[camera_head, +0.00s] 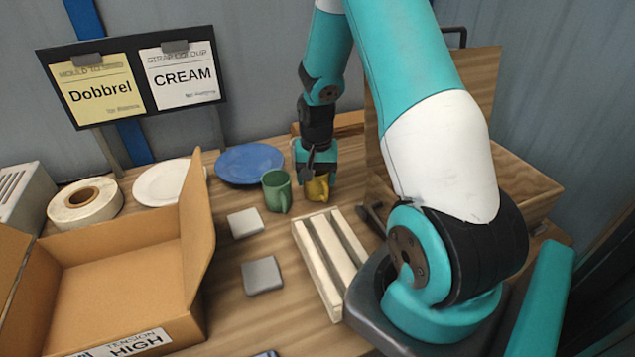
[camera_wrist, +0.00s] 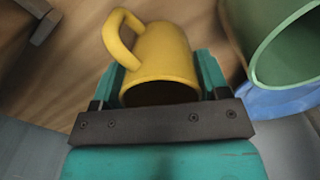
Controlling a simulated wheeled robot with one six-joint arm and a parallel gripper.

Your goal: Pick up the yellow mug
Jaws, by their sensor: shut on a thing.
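The yellow mug (camera_head: 318,188) is under my gripper (camera_head: 317,176) on the right of the green mug. In the wrist view the yellow mug (camera_wrist: 165,62) sits between the two teal fingers of my gripper (camera_wrist: 160,85), with its handle toward the upper left. My gripper is shut on the yellow mug. Its upper part is hidden by the gripper in the head view. I cannot tell whether it touches the table.
The green mug (camera_head: 275,191) stands close on the left; it also shows in the wrist view (camera_wrist: 285,50). A blue plate (camera_head: 249,163) lies behind it. A white slatted rack (camera_head: 330,255), two grey blocks, an open cardboard box (camera_head: 120,270) and a wooden crate (camera_head: 520,180) surround the spot.

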